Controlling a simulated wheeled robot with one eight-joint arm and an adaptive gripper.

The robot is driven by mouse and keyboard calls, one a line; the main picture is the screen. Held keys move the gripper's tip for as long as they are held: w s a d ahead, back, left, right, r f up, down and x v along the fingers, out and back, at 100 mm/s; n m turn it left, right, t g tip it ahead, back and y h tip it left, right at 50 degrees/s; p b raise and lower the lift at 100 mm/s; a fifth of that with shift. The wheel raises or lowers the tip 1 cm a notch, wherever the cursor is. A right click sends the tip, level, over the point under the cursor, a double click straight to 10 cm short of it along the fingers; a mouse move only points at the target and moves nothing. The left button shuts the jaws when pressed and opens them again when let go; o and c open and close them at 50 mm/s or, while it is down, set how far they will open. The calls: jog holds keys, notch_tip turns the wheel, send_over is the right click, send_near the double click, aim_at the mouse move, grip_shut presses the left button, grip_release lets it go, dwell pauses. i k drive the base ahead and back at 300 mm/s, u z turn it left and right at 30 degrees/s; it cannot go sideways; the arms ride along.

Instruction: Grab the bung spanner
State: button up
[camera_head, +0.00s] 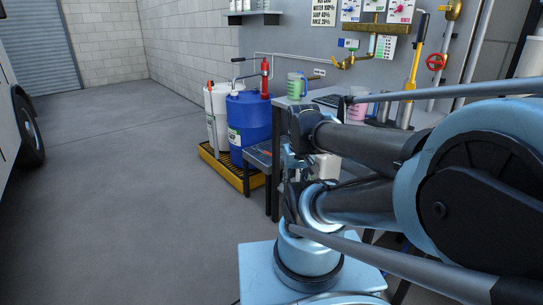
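I cannot make out the bung spanner for certain in the head view. A low dark stand (250,158) beside the blue drum (249,117) bears something small and reddish, too small to identify. My light blue and dark arm fills the right side and hides part of the bench (284,101). The far end of my arm is in front of the bench, to the right of the low stand. My gripper (291,161) seems to be there, small and partly covered by my arm links; its fingers are not clear.
A white drum (216,104) stands beside the blue one on a yellow spill pallet (212,158). A green-tinted jug (295,86) and a pink jug (358,105) stand on the bench. Pipes and a red valve wheel (436,62) line the wall.

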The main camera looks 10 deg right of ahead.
aim_at(259, 148)
jog(key=u, duration=0.05)
jog(key=i, duration=0.6)
jog(key=u, duration=0.5)
jog(key=i, duration=0.8)
jog(key=u, duration=0.3)
